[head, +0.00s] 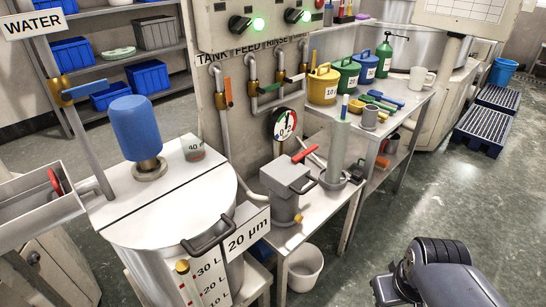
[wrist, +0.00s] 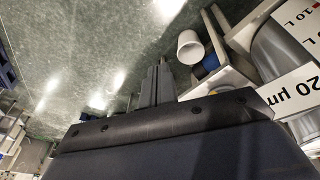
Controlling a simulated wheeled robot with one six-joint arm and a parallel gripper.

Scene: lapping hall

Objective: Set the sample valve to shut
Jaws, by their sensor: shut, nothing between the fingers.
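No label reading "sample" is legible, so I cannot tell which valve is the sample valve. A red lever (head: 302,155) sits on a grey box-shaped unit (head: 287,183), with a small brass fitting (head: 298,218) lower down. A blue handle (head: 82,91) is on the pipe under the WATER sign. My gripper (wrist: 157,72) is shut and empty, over the floor, away from all these valves.
The steel tank (head: 165,240) with a blue motor (head: 136,128) stands at left front. A white bucket (head: 304,264) is under the bench, also in the wrist view (wrist: 190,46). Coloured cans (head: 323,85) stand on the bench behind.

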